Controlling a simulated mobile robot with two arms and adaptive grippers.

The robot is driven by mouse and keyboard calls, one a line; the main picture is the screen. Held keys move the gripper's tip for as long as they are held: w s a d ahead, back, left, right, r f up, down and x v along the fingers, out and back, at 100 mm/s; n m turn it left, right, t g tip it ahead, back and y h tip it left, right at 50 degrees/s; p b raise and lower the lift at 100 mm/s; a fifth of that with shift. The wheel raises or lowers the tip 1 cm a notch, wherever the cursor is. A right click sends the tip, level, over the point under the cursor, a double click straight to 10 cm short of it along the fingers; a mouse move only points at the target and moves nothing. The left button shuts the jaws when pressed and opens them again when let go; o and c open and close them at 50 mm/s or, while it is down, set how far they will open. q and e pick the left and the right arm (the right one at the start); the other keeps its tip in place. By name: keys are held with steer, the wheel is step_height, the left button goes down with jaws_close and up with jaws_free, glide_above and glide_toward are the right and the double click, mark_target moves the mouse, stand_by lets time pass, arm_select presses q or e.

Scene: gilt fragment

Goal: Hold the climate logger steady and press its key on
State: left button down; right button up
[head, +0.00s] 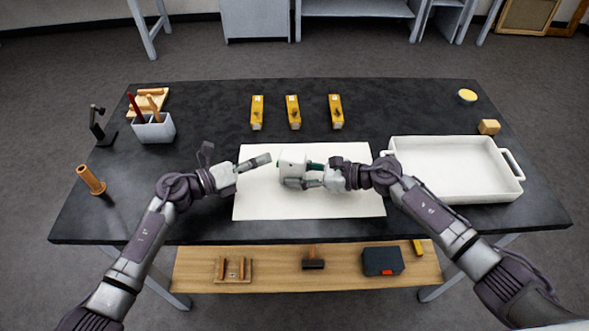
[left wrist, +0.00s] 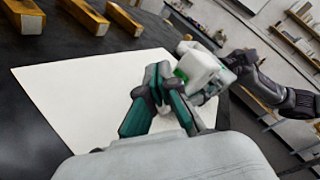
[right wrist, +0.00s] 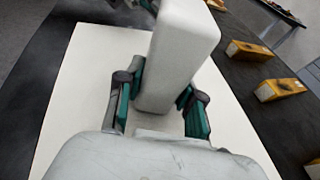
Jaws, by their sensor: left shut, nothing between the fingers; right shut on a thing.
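The climate logger, a white rounded box (head: 291,164), is held above the white mat (head: 260,208) in the head view. My right gripper (head: 312,172) is shut on it from the right; the right wrist view shows the box (right wrist: 182,50) between its two fingers. My left gripper (head: 268,159) is shut and empty, its fingertips pointing at the logger's left side. In the left wrist view the fingertips (left wrist: 158,78) are close to the logger (left wrist: 203,68), where a bright green patch shows. Whether they touch it I cannot tell. The key is not clearly visible.
A grey pen holder (head: 154,130) and a wooden peg (head: 91,180) are at the left. The front table strip is clear.

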arm_select(q)
steer(key=shift+d, duration=0.15)
stand_by(0.5)
steer(key=shift+s+d, duration=0.15)
steer(key=shift+d, duration=0.1)
steer(key=shift+s+d, duration=0.1)
steer(key=shift+d, duration=0.25)
stand_by(0.6)
steer(key=shift+a, duration=0.15)
steer(key=shift+w+a, duration=0.2)
steer(key=shift+a, duration=0.4)
steer(key=shift+w+a, duration=0.3)
steer(key=shift+a, duration=0.65)
steer(key=shift+w+a, duration=0.3)
steer(key=shift+a, duration=0.7)
steer(key=shift+w+a, duration=0.3)
steer(key=shift+a, duration=0.65)
